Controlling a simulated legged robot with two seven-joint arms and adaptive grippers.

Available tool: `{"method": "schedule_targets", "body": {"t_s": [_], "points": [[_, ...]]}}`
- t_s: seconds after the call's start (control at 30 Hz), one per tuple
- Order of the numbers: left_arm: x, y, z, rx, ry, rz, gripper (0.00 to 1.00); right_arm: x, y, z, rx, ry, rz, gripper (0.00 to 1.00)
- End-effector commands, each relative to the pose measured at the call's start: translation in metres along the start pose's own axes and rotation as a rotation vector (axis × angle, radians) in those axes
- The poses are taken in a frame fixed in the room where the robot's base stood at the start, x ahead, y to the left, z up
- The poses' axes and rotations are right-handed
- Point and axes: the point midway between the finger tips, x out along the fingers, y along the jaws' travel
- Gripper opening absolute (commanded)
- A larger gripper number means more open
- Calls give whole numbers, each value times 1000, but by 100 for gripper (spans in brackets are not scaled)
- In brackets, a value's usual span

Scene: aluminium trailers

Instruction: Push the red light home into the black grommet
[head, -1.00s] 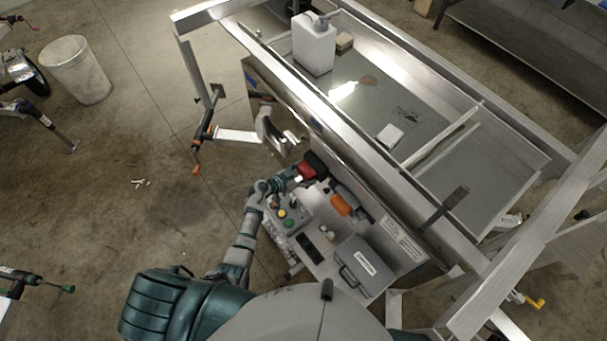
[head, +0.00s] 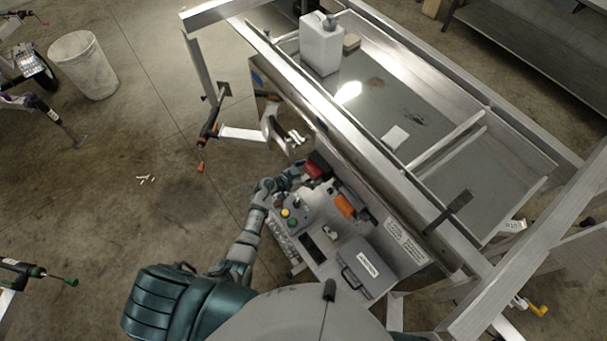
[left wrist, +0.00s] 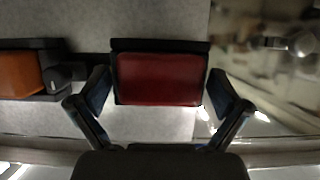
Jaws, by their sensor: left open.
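The red light (head: 315,168) is at the trailer's near side, left of an orange light. In the left wrist view the red lens (left wrist: 160,78) is a rectangle facing the camera, with black edging, taken as the grommet (left wrist: 160,45), along its top and sides. How deep the light sits in it cannot be told. My left gripper (head: 299,174) is right at the red light. In the left wrist view its two fingers (left wrist: 160,92) are spread open, one on each side of the light, not closed on it. My right gripper is out of view.
The orange light (head: 345,205) also shows in the left wrist view (left wrist: 20,75). A control box with coloured buttons (head: 290,215) and a grey case (head: 368,268) are nearby. A bent metal bracket (head: 275,132) is just beyond my gripper. A white jug (head: 321,45) stands in the trailer bed.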

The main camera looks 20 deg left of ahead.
Motion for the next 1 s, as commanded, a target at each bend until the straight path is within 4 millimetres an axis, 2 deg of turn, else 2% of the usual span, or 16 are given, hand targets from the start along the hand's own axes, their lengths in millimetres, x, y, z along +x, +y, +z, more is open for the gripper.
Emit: {"method": "schedule_targets", "body": {"t_s": [0.4, 0.5, 0.67, 0.93, 0.97, 1.0], "points": [[-84, 0, 2, 4, -3, -1, 100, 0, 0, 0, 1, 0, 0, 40], [-99, -1, 1, 2, -2, -1, 100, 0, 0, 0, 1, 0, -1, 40], [-111, 0, 1, 1, -1, 0, 100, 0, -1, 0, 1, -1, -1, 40], [-113, 0, 1, 0, -1, 0, 100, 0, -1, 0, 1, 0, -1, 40], [-113, 0, 1, 0, -1, 0, 98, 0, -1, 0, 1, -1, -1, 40], [-113, 0, 0, 0, 0, 1, 88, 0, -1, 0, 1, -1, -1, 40]]}}
